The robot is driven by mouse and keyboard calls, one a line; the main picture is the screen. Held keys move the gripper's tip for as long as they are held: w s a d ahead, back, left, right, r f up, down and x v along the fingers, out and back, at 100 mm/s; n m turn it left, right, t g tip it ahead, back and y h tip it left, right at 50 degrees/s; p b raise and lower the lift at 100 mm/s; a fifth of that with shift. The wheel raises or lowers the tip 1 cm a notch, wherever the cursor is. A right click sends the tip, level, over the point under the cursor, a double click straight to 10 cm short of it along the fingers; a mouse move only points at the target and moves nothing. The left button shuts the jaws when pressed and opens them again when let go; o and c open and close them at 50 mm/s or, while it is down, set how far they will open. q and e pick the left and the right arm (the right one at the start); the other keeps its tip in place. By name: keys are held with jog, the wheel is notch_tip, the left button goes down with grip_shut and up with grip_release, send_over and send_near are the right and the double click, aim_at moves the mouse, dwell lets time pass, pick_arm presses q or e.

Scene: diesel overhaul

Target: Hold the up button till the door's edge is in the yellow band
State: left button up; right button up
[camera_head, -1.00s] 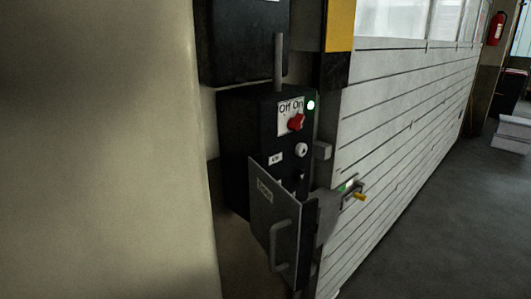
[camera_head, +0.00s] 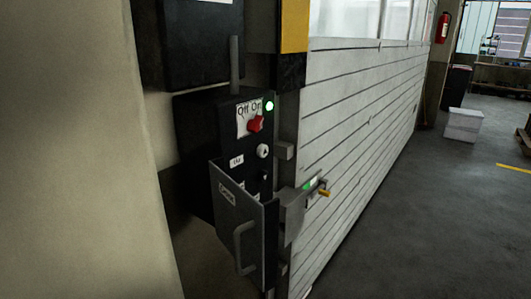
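A dark control box (camera_head: 205,125) is on the wall left of the door. It has a red rotary switch (camera_head: 256,124) under an "Off On" label and a lit green lamp (camera_head: 269,106). Below the switch is a round white button (camera_head: 263,151) with a dark mark that looks like an up arrow. A grey cover (camera_head: 236,222) with a handle hangs open at the box's lower part and hides some of it. The white slatted door (camera_head: 350,140) fills the middle. A yellow band (camera_head: 294,26) shows on the post beside it, above a black band. Neither gripper is in view.
A latch (camera_head: 318,190) with a yellow-orange knob and a green mark sits on the door's near edge. A beige wall or column (camera_head: 85,160) takes up the left. Grey floor (camera_head: 430,220) is free at right. White boxes (camera_head: 463,124) and a fire extinguisher (camera_head: 442,28) are farther back.

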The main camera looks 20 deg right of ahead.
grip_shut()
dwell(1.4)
